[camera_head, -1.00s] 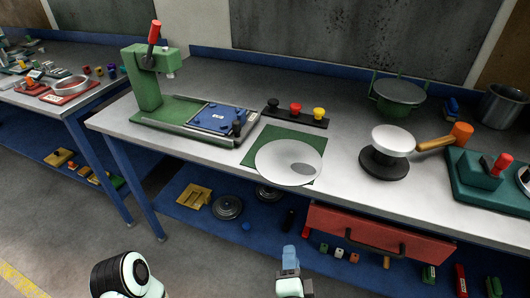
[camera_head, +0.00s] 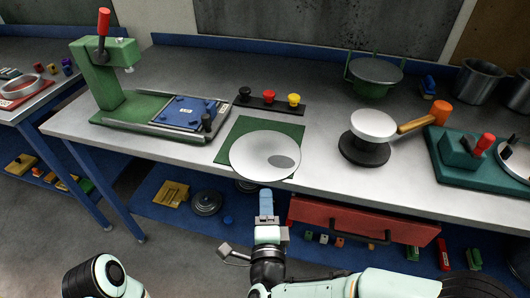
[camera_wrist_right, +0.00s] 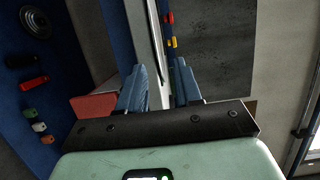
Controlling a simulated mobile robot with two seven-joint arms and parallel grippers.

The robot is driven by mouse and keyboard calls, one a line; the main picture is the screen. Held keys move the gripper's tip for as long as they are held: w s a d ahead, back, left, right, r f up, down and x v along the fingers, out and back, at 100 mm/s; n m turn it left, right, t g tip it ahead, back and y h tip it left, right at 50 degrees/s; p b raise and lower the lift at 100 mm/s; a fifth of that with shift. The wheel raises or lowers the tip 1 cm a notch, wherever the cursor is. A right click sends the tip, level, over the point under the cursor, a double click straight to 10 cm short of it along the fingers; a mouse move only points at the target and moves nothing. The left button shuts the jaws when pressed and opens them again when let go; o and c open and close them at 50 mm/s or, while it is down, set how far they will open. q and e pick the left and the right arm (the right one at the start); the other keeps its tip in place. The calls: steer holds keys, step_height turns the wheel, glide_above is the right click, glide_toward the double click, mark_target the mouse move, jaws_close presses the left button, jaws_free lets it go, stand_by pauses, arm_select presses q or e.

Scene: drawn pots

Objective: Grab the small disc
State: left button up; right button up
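A small white disc (camera_head: 373,125) lies on top of a round black stand (camera_head: 364,151), right of centre on the bench. A larger white disc (camera_head: 250,150) with a grey oval patch lies on a green square mat (camera_head: 229,138) near the bench's front edge. My right gripper (camera_head: 266,197) is just in front of the bench edge, below the larger disc in the picture and well left of the small disc. In the right wrist view its two blue fingers (camera_wrist_right: 160,88) stand apart with nothing held between them. My left arm shows at the bottom left, but its gripper is out of view.
A wooden handle with an orange end (camera_head: 420,120) lies beside the small disc. A teal fixture (camera_head: 457,157) stands right of it and a green pot (camera_head: 374,76) behind it. A green press (camera_head: 105,78) stands left. A red drawer (camera_head: 340,219) hangs under the bench edge.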

steer(key=shift+w+a+f, duration=0.1)
steer(key=shift+w+a, duration=0.1)
steer(key=shift+w, duration=1.15)
steer(key=shift+w+a+f, duration=0.1)
steer(key=shift+w+a, duration=0.05)
steer(key=shift+w, duration=1.2)
jaws_close()
